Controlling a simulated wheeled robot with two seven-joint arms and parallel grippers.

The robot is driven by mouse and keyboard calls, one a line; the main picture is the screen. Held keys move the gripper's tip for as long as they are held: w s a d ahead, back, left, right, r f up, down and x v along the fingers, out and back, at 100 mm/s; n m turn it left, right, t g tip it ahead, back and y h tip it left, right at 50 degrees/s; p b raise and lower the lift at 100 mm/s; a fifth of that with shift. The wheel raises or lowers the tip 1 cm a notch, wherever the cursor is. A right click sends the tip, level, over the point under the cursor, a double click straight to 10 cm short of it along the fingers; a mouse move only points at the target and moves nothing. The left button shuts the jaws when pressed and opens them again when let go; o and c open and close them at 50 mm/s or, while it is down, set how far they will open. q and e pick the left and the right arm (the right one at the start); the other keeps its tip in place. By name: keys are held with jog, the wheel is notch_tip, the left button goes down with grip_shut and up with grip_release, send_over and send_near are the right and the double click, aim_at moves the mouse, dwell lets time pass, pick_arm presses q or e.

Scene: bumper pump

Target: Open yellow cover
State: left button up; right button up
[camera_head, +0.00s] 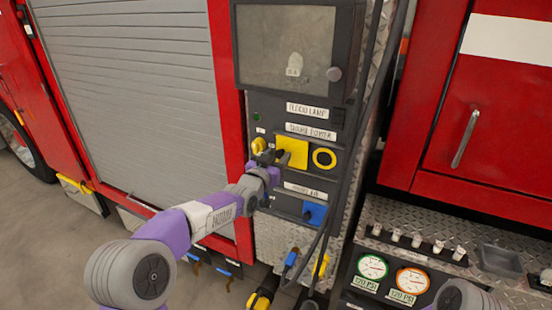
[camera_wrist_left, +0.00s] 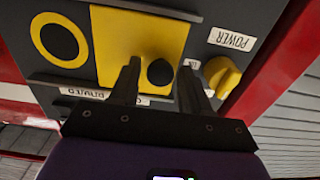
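The yellow cover (camera_head: 296,148) is a square plate on the dark control panel, and it looks shut. In the left wrist view the yellow cover (camera_wrist_left: 125,40) fills the upper middle and has a round black knob (camera_wrist_left: 160,72) at its lower edge. My left gripper (camera_head: 279,156) is in front of the cover's left side. Its two dark fingers (camera_wrist_left: 161,75) are apart, with the black knob showing between their tips; I cannot tell whether they touch it. My right gripper is out of view.
A yellow rotary knob (camera_head: 259,145) sits left of the cover, close to one finger. A yellow ring (camera_head: 324,157) sits to the right and a blue cover (camera_head: 315,212) below. Dark cables hang along the panel's right side. A grey roller shutter (camera_head: 130,90) stands left.

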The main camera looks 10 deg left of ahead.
pick_arm(q)
jog(key=shift+o, duration=0.6)
jog(key=b+v, duration=0.1)
jog(key=v, duration=0.6)
jog(key=shift+s, duration=0.3)
jog(key=shift+a, duration=0.1)
jog(key=s+d+f+n+g, duration=0.1)
jog(key=s+f+g, duration=0.2)
jog(key=f, duration=0.7)
jog(key=s+f+n+g+y, duration=0.1)
jog(key=s+f+g, duration=0.1)
jog(key=f, duration=0.8)
jog(key=s+d+f+n+g, duration=0.1)
jog(key=s+f+g, duration=0.2)
jog(key=f, duration=0.8)
jog(key=s+d+f+n+g, duration=0.1)
jog(key=s+f+g, duration=0.3)
jog(key=s+f, duration=0.5)
jog(key=s+d+f+n+g, duration=0.1)
jog(key=s+f+g, duration=0.4)
jog(key=s+f, duration=0.5)
jog(key=s+n, duration=0.1)
jog(key=s, duration=0.8)
jog(key=shift+d+f, duration=0.2)
jog(key=shift+d, duration=0.2)
